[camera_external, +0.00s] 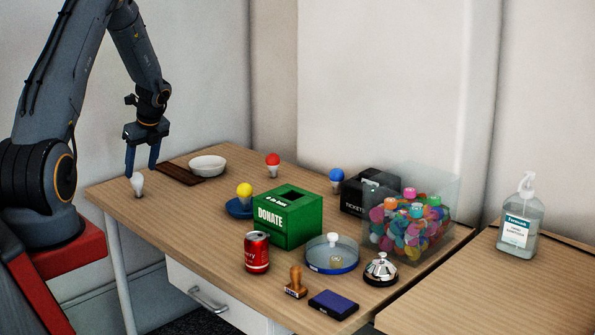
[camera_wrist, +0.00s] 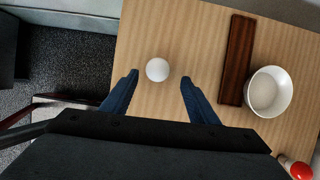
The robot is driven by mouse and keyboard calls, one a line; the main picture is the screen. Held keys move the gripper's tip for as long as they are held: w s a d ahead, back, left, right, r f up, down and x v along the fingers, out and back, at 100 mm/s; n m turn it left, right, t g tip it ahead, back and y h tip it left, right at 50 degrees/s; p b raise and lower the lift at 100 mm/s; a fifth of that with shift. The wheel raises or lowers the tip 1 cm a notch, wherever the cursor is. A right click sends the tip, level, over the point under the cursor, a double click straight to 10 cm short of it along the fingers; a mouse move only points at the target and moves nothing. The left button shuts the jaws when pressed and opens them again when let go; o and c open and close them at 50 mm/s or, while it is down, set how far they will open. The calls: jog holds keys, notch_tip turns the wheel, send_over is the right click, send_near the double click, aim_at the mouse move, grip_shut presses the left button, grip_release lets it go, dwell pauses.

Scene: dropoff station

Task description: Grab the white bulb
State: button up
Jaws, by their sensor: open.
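The white bulb (camera_external: 137,185) stands upright near the left end of the wooden table in the external view. In the wrist view the white bulb (camera_wrist: 157,69) shows from above as a round white top, between the lines of my two fingers and just beyond their tips. My gripper (camera_external: 142,172) is open and points down above the table, with its blue fingers close to the bulb. In the wrist view my gripper (camera_wrist: 159,78) has its fingers apart with nothing between them. I cannot tell the exact height of the fingertips over the bulb.
A dark wooden board (camera_external: 180,174) and a white bowl (camera_external: 208,165) lie right of the bulb. A red bulb (camera_external: 273,160), yellow bulb (camera_external: 244,191), green donate box (camera_external: 288,216) and red can (camera_external: 257,252) stand farther right. The table's left edge is close to the bulb.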

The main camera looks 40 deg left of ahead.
aim_at(133, 177)
jog(key=shift+s+p+x, duration=0.15)
jog(key=shift+p+x, duration=0.2)
jog(key=shift+x, duration=1.35)
jog(key=shift+s+p+x, duration=0.1)
jog(key=shift+p+x, duration=0.25)
jog(key=shift+x, duration=1.4)
jog(key=shift+r, duration=0.1)
jog(key=c, duration=0.9)
